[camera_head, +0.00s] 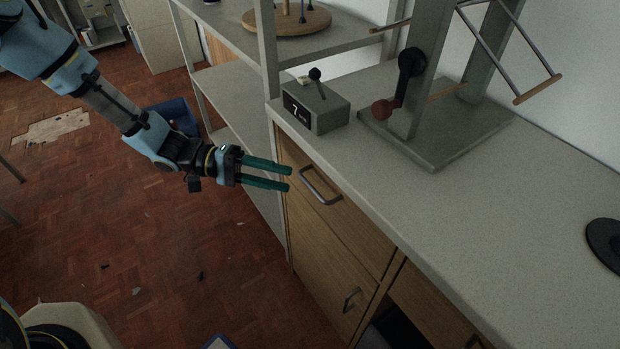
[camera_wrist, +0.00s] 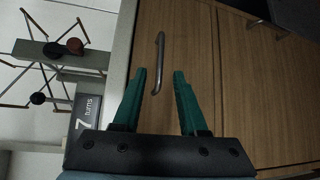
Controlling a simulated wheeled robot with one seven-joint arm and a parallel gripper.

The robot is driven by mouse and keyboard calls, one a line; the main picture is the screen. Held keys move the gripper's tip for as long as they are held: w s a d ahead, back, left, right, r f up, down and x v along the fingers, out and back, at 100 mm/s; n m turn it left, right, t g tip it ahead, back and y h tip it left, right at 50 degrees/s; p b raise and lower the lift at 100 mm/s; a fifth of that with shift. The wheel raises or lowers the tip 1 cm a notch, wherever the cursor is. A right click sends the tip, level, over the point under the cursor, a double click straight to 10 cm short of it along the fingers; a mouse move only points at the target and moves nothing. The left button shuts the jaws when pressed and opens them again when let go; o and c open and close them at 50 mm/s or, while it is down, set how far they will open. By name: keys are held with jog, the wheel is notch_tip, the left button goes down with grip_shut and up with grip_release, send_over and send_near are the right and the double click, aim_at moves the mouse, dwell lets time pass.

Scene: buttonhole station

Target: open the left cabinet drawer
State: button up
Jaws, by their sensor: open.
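The left cabinet drawer (camera_head: 352,222) has a wooden front under the pale worktop and looks shut. Its grey bar handle (camera_head: 320,187) is near the top of the front. My gripper (camera_head: 290,177) is open with green fingers, in front of the drawer's left part, left of the handle in the head view. In the wrist view the handle (camera_wrist: 157,64) lies beyond my gripper (camera_wrist: 164,76), roughly in line with the gap between the fingertips. Its lower end shows just between the tips. Nothing is held, and I cannot tell whether the fingers touch anything.
The worktop (camera_head: 500,190) overhangs the drawer. It carries a grey counter box (camera_head: 315,106) marked 7 and a cranked winder stand (camera_head: 440,130). A lower door handle (camera_head: 351,299) is below the drawer. A shelf rack (camera_head: 230,85) stands to the left. The parquet floor (camera_head: 180,270) is mostly clear.

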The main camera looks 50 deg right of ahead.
aim_at(310, 184)
jog(key=p+x, duration=0.1)
jog(key=x, duration=0.6)
jog(key=shift+p, duration=0.35)
jog(key=shift+c, duration=0.4)
grip_shut()
dwell(0.6)
